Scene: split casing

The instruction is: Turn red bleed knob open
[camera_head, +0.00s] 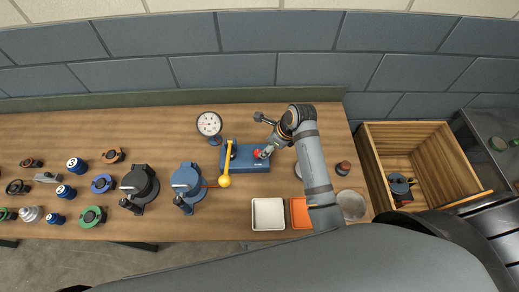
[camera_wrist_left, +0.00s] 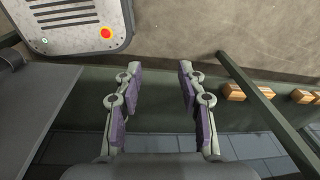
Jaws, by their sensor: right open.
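The red bleed knob (camera_head: 257,154) is small and sits on the blue block (camera_head: 250,165) on the wooden workbench. My right gripper (camera_head: 264,152) is open at the knob, with its fingers close beside it. The fingers and arm partly hide the knob, and I cannot tell whether they touch it. A yellow lever (camera_head: 226,165) stands at the left end of the blue block. My left gripper (camera_wrist_left: 157,85) shows in the left wrist view, open and empty, away from the bench top. It is not seen in the head view.
A pressure gauge (camera_head: 209,124) stands behind the block. Blue (camera_head: 187,184) and black (camera_head: 139,184) casings stand to the left. A white tray (camera_head: 268,214) and an orange tray (camera_head: 300,213) lie in front. A wooden crate (camera_head: 437,150) is at the right.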

